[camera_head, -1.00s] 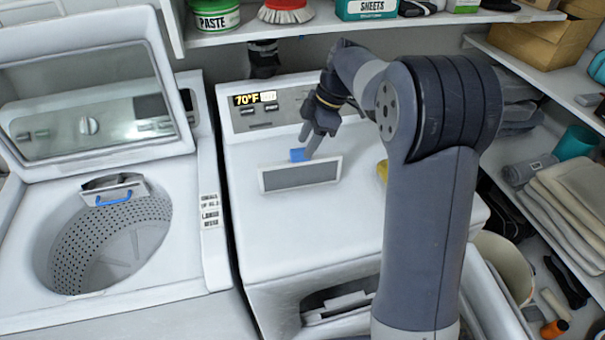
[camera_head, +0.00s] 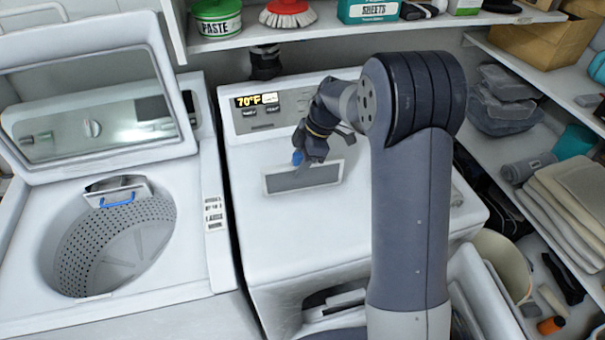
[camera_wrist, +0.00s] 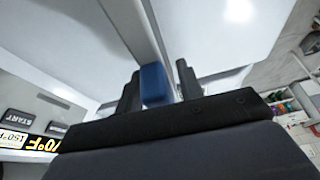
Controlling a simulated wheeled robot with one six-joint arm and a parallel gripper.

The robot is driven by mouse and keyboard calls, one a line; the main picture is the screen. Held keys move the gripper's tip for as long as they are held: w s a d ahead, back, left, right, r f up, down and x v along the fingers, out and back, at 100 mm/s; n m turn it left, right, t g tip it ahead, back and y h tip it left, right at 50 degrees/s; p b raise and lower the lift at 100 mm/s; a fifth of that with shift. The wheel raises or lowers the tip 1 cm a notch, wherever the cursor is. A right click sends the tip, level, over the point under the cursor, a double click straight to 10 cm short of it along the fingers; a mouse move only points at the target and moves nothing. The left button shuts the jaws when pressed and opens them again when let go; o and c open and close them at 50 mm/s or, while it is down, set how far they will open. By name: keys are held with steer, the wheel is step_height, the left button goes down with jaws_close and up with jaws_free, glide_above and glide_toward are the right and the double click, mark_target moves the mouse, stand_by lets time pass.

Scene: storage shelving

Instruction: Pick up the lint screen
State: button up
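The lint screen (camera_head: 304,178) is a grey mesh panel in a pale frame, lying on top of the white dryer (camera_head: 300,235). Its blue handle (camera_head: 297,158) is at its upper left edge. My gripper (camera_head: 301,152) is at the handle, reaching down from behind. In the wrist view, the blue handle (camera_wrist: 154,84) sits between the two dark fingers of my gripper (camera_wrist: 158,88). It is close to the left finger, and a narrow gap shows at the right finger, so the gripper looks open around it. The screen still appears to rest on the dryer.
An open washer (camera_head: 120,245) stands left, with another blue-handled part (camera_head: 117,200) at its tub rim. The dryer's control panel (camera_head: 275,105) is behind my gripper. A shelf (camera_head: 330,27) with a brush and boxes hangs above. Folded towels (camera_head: 570,205) sit on the right shelving.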

jaws_close()
steer(key=shift+r, duration=0.15)
